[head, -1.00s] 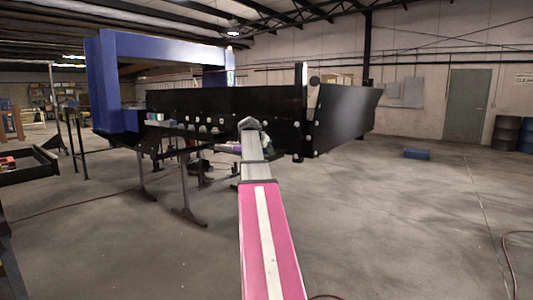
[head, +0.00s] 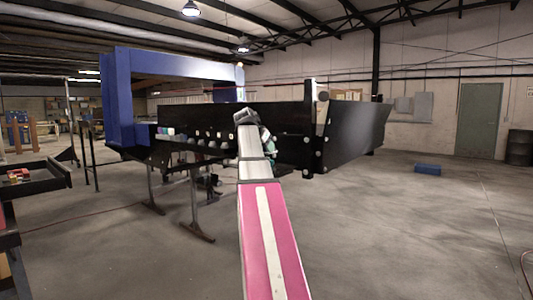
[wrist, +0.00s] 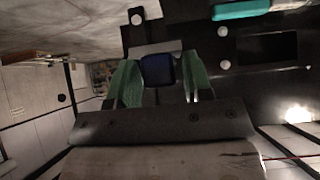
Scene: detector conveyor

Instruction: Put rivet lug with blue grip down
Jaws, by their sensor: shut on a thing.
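The rivet lug's dark blue grip (wrist: 158,70) sits between the green fingers of my gripper (wrist: 158,82) in the wrist view, and the gripper is shut on it. A grey plate-like part lies just beyond the grip; I cannot tell whether it belongs to the lug. In the head view my gripper (head: 268,137) is small, at the end of my arm, against the black side of the conveyor (head: 220,117). The lug cannot be made out there. Whether it touches the conveyor is unclear.
A blue frame (head: 118,100) spans the conveyor at left. Several small pale and coloured items line its near edge. A teal block (wrist: 240,9) shows at the top of the wrist view. A dark tray (head: 38,182) stands far left. A blue box (head: 428,169) lies on open floor at right.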

